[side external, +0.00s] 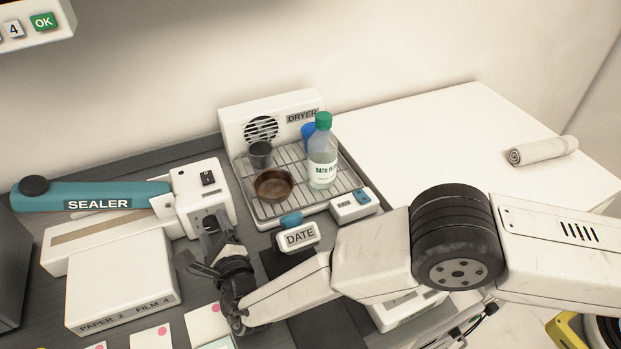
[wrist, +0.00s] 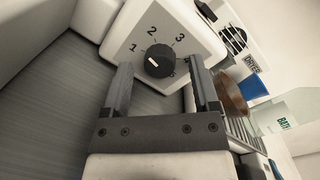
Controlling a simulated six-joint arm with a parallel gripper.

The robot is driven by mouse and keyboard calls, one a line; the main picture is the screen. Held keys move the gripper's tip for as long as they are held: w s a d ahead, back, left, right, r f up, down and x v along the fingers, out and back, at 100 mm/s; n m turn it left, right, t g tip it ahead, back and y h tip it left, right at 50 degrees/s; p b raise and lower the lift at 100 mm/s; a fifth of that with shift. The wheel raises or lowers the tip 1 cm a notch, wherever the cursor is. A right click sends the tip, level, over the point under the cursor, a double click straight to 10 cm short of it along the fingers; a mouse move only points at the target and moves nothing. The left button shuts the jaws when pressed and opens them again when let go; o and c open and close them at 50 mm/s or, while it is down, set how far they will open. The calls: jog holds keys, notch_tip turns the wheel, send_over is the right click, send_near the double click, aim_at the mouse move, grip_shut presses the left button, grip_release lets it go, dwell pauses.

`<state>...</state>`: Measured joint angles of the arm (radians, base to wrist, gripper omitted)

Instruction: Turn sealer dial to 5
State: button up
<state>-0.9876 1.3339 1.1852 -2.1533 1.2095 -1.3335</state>
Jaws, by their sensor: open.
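The sealer has a teal arm (side external: 95,197) and a white end housing (side external: 201,186) with a black rocker switch. In the wrist view, the housing's white face (wrist: 122,42) carries a round black dial (wrist: 160,61) marked 1, 2 and 3; another mark at its right is partly hidden by a finger. The dial's white pointer line lies on its left part, roughly on the side of the 1. My gripper (wrist: 160,68) is open, its fingers to the left and right of the dial with gaps on both sides. In the side view, my gripper (side external: 207,252) is in front of the housing and partly covers the dial area.
A dryer (side external: 236,116) with a wire rack holds a brown bowl (side external: 273,185), a dark cup (side external: 260,154) and a green-capped bottle (side external: 322,165). A DATE stamp (side external: 299,237) lies right of my gripper. A paper and film box (side external: 121,279) stands to the left. The white tabletop at right is mostly clear.

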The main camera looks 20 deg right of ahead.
jog(key=shift+s, duration=0.2)
jog(key=shift+s+d, duration=0.2)
jog(key=shift+s, duration=1.65)
jog(key=shift+s+d, duration=0.15)
jog(key=shift+s, duration=1.7)
